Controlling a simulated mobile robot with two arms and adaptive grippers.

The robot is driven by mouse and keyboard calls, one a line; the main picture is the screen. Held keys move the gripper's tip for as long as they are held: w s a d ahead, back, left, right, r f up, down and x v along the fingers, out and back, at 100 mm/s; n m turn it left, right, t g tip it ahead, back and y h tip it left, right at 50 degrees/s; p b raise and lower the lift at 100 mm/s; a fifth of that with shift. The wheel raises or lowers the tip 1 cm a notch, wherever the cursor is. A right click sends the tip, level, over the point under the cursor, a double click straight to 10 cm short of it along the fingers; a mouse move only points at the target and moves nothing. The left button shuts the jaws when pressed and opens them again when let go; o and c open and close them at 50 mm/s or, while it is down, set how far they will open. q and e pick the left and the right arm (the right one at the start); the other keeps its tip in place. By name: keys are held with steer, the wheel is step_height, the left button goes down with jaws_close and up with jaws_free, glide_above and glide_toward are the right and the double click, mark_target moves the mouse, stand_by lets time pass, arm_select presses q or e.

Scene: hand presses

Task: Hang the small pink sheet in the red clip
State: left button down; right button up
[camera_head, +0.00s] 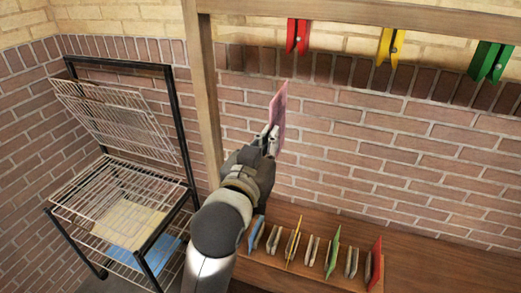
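My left gripper (270,140) comes up from the bottom middle and is shut on the small pink sheet (278,112). The sheet stands upright, seen nearly edge-on, above the fingertips. The red clip (297,37) hangs from the wooden beam at the top, above and a little right of the sheet. The sheet and the clip are apart. The clip's lower end points down; I cannot tell whether its jaws are open. My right gripper is not in view.
A yellow clip (390,46) and a green clip (490,62) hang further right. A wooden post (205,100) stands left of the gripper. Below, a wooden table (420,268) bears several upright coloured sheets in holders. A wire rack (120,190) stands at left.

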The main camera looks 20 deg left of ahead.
mark_target(286, 84)
arm_select(q)
steer(key=w, duration=0.7)
steer(key=w+r, duration=0.1)
steer(key=w, duration=0.3)
steer(key=shift+w, duration=0.3)
steer(key=shift+r, duration=1.35)
steer(key=shift+r, duration=0.2)
steer(key=shift+r, duration=1.85)
steer(key=shift+r, duration=0.25)
steer(key=c, duration=2.2)
jaws_free()
steer(key=o, duration=0.6)
steer(key=shift+o, duration=0.2)
